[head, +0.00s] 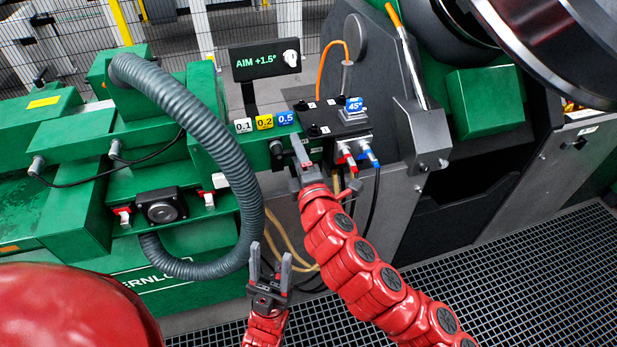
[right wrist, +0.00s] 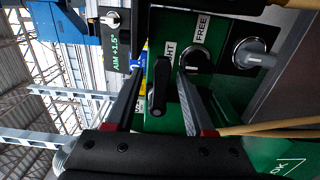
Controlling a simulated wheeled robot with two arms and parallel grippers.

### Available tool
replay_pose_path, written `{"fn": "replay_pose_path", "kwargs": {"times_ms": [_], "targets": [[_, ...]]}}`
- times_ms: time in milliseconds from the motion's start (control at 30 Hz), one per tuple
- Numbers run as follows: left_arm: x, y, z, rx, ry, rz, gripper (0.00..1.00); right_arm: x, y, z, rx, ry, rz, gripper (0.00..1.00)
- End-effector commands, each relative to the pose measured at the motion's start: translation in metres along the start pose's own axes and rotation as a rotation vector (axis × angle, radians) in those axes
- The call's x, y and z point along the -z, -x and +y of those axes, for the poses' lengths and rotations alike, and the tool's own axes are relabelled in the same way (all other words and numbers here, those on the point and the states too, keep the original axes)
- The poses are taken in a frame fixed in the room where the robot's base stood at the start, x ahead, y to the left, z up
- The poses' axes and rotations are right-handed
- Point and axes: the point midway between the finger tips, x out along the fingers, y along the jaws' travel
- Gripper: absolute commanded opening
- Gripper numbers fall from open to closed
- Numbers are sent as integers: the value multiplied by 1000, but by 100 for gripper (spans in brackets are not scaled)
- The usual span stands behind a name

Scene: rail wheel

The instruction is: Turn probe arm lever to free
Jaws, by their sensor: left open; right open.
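The probe arm lever (right wrist: 157,95) is a black handle on a green panel in the right wrist view. It lies roughly along my fingers. A white label partly hidden, ending in "GHT" (right wrist: 169,52), is near its far end; a "FREE" label (right wrist: 201,28) is farther right. My right gripper (head: 299,153) is open, with one finger on each side of the lever in the wrist view; contact cannot be told. In the head view the gripper covers part of the panel. My left gripper (head: 269,266) is open and empty, low in front of the machine.
A display reading "AIM +1.5°" (head: 264,60) stands above the panel. A thick grey hose (head: 205,125) arches at left. A black box (head: 340,118) with red and blue connectors is right of my right gripper. Cables hang below it. Floor grating (head: 520,270) is clear at right.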

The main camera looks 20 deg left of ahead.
Motion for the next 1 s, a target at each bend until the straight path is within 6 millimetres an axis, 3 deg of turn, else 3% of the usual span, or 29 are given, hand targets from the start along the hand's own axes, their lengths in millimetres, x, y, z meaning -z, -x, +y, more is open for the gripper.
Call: {"fn": "replay_pose_path", "kwargs": {"times_ms": [367, 500, 700, 1000], "targets": [[-1, 8, 0, 0, 0, 0, 55, 0, 56, -1, -2, 1, 2, 54], [1, -8, 0, 0, 0, 0, 55, 0, 86, 3, 2, -1, 1, 54], [9, -52, -3, 0, 0, 0, 55, 1, 107, 7, 9, -7, 4, 54], [15, -88, -4, 0, 0, 0, 55, 1, 148, 4, 5, -4, 2, 54]]}}
